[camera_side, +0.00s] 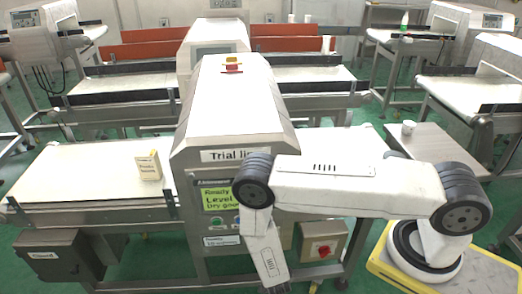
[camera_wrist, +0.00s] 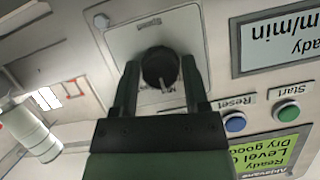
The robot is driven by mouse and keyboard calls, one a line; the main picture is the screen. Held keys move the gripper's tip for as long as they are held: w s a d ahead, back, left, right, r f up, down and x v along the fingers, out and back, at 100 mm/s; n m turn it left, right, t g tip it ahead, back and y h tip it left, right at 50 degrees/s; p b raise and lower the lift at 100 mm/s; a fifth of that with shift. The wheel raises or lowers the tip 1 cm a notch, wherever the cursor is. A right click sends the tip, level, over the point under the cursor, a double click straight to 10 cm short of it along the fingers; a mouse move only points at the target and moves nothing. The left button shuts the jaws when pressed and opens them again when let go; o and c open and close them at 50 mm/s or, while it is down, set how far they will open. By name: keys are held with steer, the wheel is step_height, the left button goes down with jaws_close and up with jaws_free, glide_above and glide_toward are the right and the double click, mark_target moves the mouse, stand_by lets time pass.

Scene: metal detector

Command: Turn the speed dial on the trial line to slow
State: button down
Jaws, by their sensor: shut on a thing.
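The speed dial (camera_wrist: 160,68) is a round black knob on a pale plate (camera_wrist: 124,40) marked "Speed", upside down in the wrist view. A light pointer line on the knob points to the lower part of the picture. The markings there are partly covered. My gripper (camera_wrist: 161,72) has one finger on each side of the knob and is shut on it. In the side view, the machine labelled "Trial line" (camera_side: 226,155) stands in the middle. My gripper (camera_side: 277,287) is low in front of it, cut by the lower edge, and the dial is hidden.
A green Start button (camera_wrist: 287,111) and a blue Reset button (camera_wrist: 234,122) lie right of the dial, beside a green screen (camera_wrist: 277,155). A red switch (camera_side: 322,250) sits on a box at the machine's right. A small yellowish carton (camera_side: 148,166) stands on the left belt.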

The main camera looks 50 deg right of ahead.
steer(key=shift+n, duration=0.3)
steer(key=shift+w+a+n+g+h, duration=0.1)
steer(key=shift+n+g+h, duration=0.65)
steer(key=shift+n, duration=0.6)
steer(key=shift+n+g+h, duration=0.55)
steer(key=shift+n+h, duration=0.3)
steer(key=shift+n, duration=0.5)
steer(key=shift+c, duration=0.4)
jaws_free()
steer(key=v, duration=0.7)
steer(key=shift+a, duration=0.4)
